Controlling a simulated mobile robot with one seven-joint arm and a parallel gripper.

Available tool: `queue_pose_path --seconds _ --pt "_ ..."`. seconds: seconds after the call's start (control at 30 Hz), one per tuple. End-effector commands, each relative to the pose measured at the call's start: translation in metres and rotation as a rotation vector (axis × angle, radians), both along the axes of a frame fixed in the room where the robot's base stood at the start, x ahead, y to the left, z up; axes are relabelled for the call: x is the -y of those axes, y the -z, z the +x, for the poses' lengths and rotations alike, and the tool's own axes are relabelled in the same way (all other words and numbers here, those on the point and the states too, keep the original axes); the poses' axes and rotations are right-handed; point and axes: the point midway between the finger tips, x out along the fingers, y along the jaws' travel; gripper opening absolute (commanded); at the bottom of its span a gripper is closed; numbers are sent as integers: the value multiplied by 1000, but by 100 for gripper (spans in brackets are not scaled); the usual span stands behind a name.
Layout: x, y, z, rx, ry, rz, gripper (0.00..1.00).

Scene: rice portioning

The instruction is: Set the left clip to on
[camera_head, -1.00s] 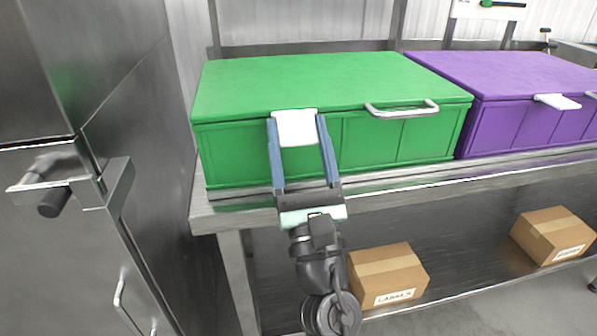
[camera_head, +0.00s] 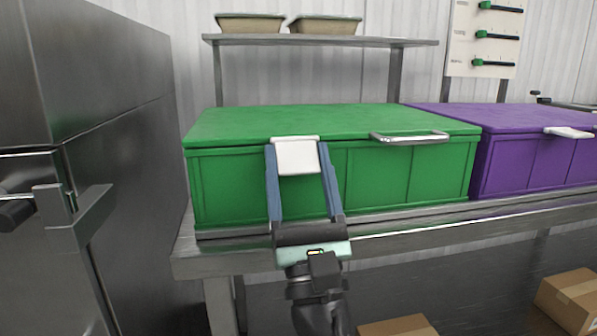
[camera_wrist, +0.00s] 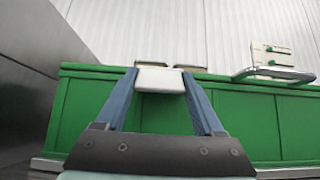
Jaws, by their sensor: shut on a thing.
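The left clip (camera_head: 297,163) is a white plate at the front edge of the green box (camera_head: 400,178), left of the metal lid handle. My gripper (camera_head: 296,147) has its two long blue fingers on either side of this clip and is shut on it. In the wrist view the clip (camera_wrist: 160,80) sits between the fingertips, against the green front. The clip's inner side and its catch are hidden. The green lid (camera_head: 290,122) lies flat on the box. I cannot tell from the clip's angle whether it is on.
A purple box (camera_head: 530,170) with a white clip (camera_head: 568,132) stands to the right. A steel cabinet (camera_head: 110,150) is close at the left. Cardboard boxes (camera_head: 570,300) are below the steel table (camera_head: 420,232). Two trays (camera_head: 325,25) stand on the shelf behind.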

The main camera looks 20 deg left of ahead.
Motion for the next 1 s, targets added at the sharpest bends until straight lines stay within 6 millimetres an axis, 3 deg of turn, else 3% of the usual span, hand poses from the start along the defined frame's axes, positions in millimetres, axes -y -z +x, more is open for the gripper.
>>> queue_pose_path --seconds 0.23,0.27,0.4,0.77,1.0 --pt "0 1 0 -2 1 -1 14" --pt "0 1 0 -2 1 -1 73" --pt "0 0 0 -1 1 -1 99" --pt "2 6 -3 -2 1 -1 100" --pt "19 38 -27 -5 1 0 100"
